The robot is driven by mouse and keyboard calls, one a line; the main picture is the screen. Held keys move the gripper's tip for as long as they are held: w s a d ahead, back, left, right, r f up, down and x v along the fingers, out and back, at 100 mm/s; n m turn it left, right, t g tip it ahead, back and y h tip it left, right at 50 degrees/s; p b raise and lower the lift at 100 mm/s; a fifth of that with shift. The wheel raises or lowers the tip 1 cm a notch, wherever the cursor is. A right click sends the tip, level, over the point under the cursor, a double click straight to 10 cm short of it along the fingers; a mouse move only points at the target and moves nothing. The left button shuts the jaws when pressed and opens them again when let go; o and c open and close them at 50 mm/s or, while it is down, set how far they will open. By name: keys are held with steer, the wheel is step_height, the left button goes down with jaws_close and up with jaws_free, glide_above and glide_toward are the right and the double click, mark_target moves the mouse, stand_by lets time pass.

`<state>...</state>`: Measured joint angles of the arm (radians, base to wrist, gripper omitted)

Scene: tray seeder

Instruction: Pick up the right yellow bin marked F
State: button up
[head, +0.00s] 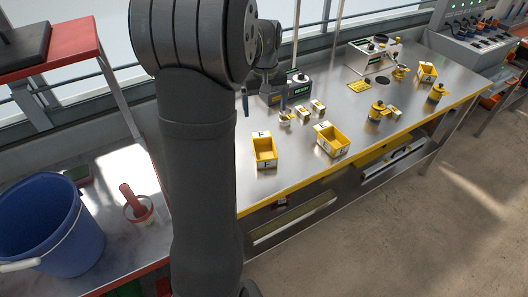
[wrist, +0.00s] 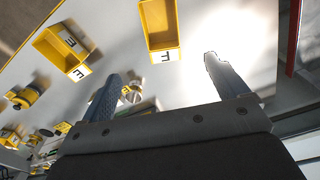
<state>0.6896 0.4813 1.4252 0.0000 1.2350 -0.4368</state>
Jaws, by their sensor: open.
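Two open yellow bins with white labelled ends stand near the front of the steel bench in the head view. The left one (head: 264,152) bears a label that reads as F; it also shows at the top middle of the wrist view (wrist: 160,38). The right one (head: 331,141) also shows at upper left of the wrist view (wrist: 62,50); its letters look like E, though small. My gripper (head: 265,110) is open and empty above the bench, behind the left bin in the head view. In the wrist view its fingers (wrist: 163,68) are spread, with the F label between and beyond them.
Several small white-labelled pieces (head: 301,110) lie behind the bins. Yellow-capped jars (head: 376,111) and another yellow bin (head: 427,72) stand further right. A grey READY box (head: 298,86) is close to my gripper. The bench's yellow front edge (head: 300,182) is near the bins.

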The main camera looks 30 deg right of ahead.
steer(key=m, duration=0.1)
glide_toward(264, 155)
step_height(264, 155, down, 6)
steer(key=shift+r, duration=0.1)
stand_by(0.5)
steer(key=shift+c, duration=0.2)
steer(key=c, duration=1.1)
